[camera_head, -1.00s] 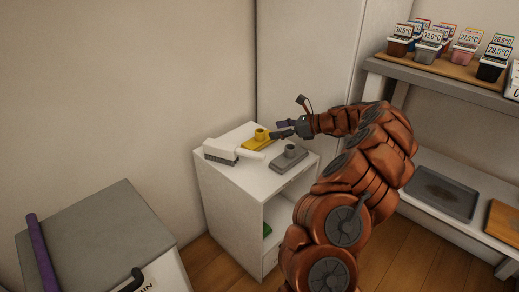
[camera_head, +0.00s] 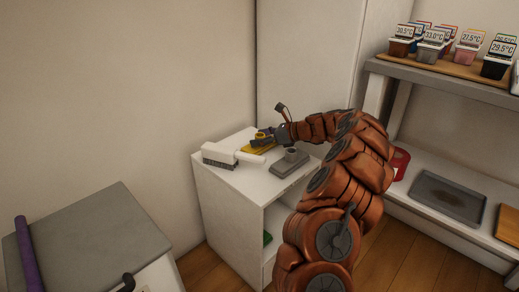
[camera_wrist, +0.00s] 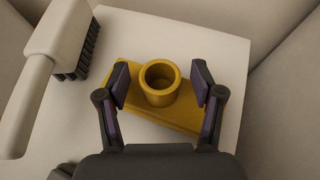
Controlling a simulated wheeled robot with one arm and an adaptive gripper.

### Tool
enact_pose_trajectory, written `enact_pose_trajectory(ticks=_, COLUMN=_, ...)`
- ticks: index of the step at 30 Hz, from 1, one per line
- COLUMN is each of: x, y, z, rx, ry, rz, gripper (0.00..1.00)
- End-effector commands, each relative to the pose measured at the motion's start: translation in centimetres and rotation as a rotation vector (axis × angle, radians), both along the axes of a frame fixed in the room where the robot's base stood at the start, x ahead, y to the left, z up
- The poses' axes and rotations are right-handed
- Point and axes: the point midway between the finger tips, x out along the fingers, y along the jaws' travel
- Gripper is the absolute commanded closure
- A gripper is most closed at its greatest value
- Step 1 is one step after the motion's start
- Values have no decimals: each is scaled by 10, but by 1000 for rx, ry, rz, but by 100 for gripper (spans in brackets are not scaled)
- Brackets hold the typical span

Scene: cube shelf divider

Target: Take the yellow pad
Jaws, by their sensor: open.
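The yellow pad (camera_wrist: 188,119) lies on the white cabinet top, with a round hollow yellow knob (camera_wrist: 160,82) standing up from it. In the head view the pad (camera_head: 258,149) sits near the back of the cabinet, partly hidden by my gripper. My gripper (camera_wrist: 160,84) is open, with one finger on each side of the knob and a gap showing on both sides. In the head view my gripper (camera_head: 264,139) reaches in from the right. I cannot tell exactly how low the fingertips are against the knob.
A white brush (camera_head: 230,156) lies left of the pad, and a grey pad with a knob (camera_head: 290,162) lies in front on the right. The white cabinet (camera_head: 230,188) has bare top near its front. A shelf with a dark tray (camera_head: 449,198) stands right.

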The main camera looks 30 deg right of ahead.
Motion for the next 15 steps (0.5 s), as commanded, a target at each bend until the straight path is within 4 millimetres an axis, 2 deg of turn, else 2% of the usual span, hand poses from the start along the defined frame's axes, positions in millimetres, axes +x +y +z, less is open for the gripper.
enact_pose_trajectory(ticks=3, x=0, y=0, z=1, rx=0, ry=0, rz=0, gripper=34)
enact_pose_trajectory(ticks=15, x=0, y=-1, z=0, rx=0, ry=0, rz=-1, gripper=76)
